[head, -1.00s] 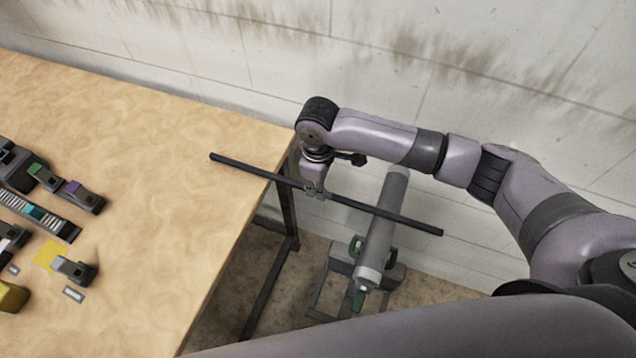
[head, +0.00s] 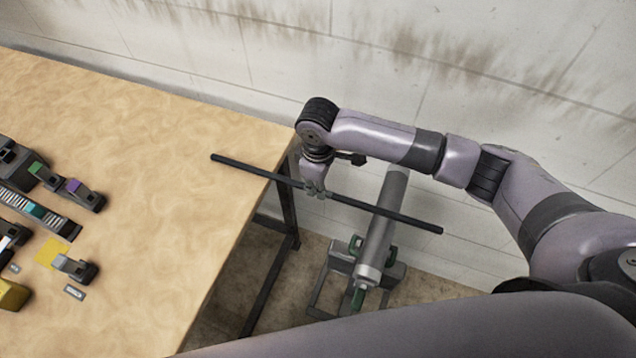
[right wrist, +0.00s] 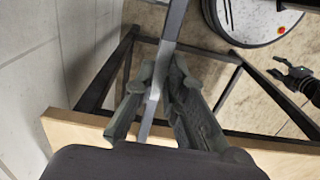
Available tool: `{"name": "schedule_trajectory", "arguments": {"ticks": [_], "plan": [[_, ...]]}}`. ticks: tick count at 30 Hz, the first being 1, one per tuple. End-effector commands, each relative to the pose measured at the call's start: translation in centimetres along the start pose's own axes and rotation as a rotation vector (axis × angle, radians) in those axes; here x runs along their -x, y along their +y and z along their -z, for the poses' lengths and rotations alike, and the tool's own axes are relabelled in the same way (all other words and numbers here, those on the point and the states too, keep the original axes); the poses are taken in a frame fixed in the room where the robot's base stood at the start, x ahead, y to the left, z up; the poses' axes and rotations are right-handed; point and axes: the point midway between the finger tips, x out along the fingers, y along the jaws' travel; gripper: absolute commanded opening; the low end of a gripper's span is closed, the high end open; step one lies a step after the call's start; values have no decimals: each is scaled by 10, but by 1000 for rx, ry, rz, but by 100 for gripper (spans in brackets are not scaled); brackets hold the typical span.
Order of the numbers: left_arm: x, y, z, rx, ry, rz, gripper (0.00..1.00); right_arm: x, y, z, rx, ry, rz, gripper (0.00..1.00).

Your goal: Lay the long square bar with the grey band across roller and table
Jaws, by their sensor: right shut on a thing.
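The long dark square bar (head: 255,171) lies across the gap between the table (head: 180,190) and the grey roller (head: 377,235). Its left end is over the table's right part, and its right part crosses above the roller and extends past it. I cannot tell whether it touches either one. My right gripper (head: 316,190) is shut on the bar near its middle, between table edge and roller. In the right wrist view the bar (right wrist: 157,95) runs between the fingers. A dark gripper (right wrist: 293,76), apparently my left, shows at the right wrist view's right edge.
The roller stands on a grey stand (head: 340,262) with green knobs, on the floor right of the table. Clamp-like blocks (head: 85,195), a yellow patch (head: 50,252) and small parts lie at the table's left. The wall is close behind. The table's middle is clear.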

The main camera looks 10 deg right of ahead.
Motion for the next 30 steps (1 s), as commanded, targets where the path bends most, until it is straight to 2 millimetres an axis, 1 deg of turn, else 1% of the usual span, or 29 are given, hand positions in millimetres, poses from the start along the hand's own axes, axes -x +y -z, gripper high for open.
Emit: {"name": "schedule_trajectory", "arguments": {"ticks": [1, 11, 20, 23, 25, 30], "plan": [[0, 0, 0, 0, 0, 0, 40, 0, -1, 1, 0, 5, 1, 14], [0, 0, 0, 0, 0, 0, 40, 0, -1, 0, 0, 2, 1, 35], [0, 0, -2, 0, -2, 0, 40, -1, -1, -1, -1, -2, 2, 35], [0, 0, -2, 0, -2, 0, 40, 6, -1, 0, 0, 1, 2, 35], [0, 0, -2, 0, -2, 0, 40, 16, -1, 0, 0, 1, 2, 35], [0, 0, -1, 0, -1, -1, 40, 53, 0, 1, 1, 5, 0, 35]]}}
